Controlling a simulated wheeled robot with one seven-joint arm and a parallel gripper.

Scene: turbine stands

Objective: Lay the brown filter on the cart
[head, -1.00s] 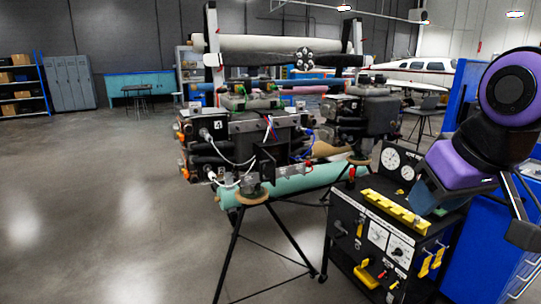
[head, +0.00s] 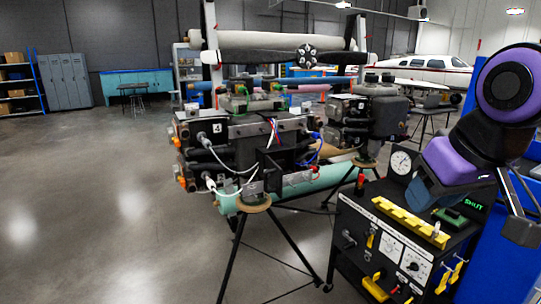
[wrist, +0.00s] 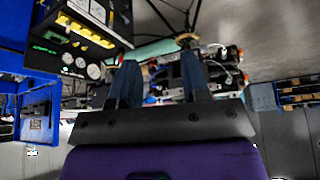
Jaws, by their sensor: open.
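The cart (head: 375,246) is a black wheeled unit with gauges, yellow handles and a yellow strip on top, at the lower right of the head view. It also shows upside down at the upper left of the wrist view (wrist: 58,52). My gripper (wrist: 159,62) is open, with two blue fingers apart and nothing seen between them. In the head view my purple wrist hangs over the cart's back right part and hides some of it. A tan-brown rounded shape (head: 336,153) shows behind the near engine; I cannot tell whether it is the brown filter.
A dark engine (head: 240,142) stands on a tripod stand (head: 240,245) left of the cart, with another engine (head: 365,120) behind. A teal cylinder (head: 300,183) lies low between them. Blue panels stand at the right. The floor at left is clear.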

